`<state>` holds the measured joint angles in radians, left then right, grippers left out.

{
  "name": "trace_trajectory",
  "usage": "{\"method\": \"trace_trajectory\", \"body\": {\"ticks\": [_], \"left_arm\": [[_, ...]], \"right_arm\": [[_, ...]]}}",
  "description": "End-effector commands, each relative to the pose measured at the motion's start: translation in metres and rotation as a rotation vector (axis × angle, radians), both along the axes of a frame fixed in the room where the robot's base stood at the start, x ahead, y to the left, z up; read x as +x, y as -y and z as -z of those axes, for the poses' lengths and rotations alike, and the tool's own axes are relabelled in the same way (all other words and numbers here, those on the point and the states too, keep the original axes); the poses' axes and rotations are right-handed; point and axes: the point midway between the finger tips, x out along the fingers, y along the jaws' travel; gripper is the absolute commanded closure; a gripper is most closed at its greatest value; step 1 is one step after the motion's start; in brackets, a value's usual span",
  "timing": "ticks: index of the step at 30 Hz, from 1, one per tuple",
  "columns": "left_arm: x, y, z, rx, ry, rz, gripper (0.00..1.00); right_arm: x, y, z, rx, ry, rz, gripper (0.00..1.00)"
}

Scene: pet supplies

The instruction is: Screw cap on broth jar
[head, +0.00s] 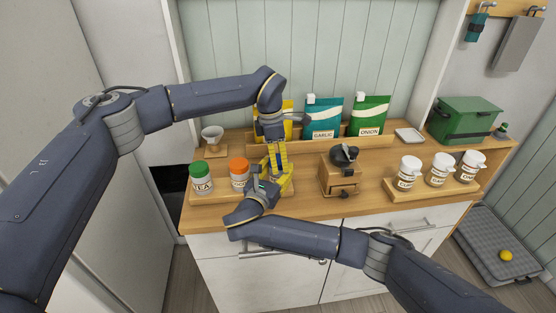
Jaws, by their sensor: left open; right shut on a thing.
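My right gripper (278,186) comes in low from the front at the right end of the left jar tray (213,197). It is shut on what appears to be a jar, which the yellow fingers and wrist hide almost fully. My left gripper (276,163) points down from above, directly over the right one, with its yellow fingers open. Whether a cap is between or under the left fingers cannot be told. A jar marked TEA with a green cap (201,179) and a jar with an orange cap (239,173) stand upright on the tray, left of the grippers.
A wooden grinder (341,176) stands right of the grippers. Pouches, one marked GARLIC (323,120) and one ONION (369,117), stand behind. White-capped jars (439,170) stand on a right tray. A green box (465,121) and a small white cup (213,138) are farther out.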

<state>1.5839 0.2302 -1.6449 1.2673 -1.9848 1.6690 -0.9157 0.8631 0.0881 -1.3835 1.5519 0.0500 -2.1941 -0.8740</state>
Motion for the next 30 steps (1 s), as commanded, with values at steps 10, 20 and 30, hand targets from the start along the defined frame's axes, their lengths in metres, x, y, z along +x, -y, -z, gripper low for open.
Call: {"method": "trace_trajectory", "body": {"ticks": [10, 20, 30], "left_arm": [[0.002, 0.000, -0.037, -0.002, 0.007, -0.002, 0.32], [0.002, 0.000, -0.039, -0.003, 0.008, -0.002, 0.31], [0.007, 0.008, -0.062, 0.033, 0.018, -0.212, 0.31]], "right_arm": [[0.002, 0.002, -0.002, -0.003, 0.004, 0.005, 1.00], [0.002, 0.002, -0.002, -0.001, 0.005, 0.005, 1.00], [0.002, 0.003, -0.002, -0.001, 0.005, 0.005, 1.00]]}}
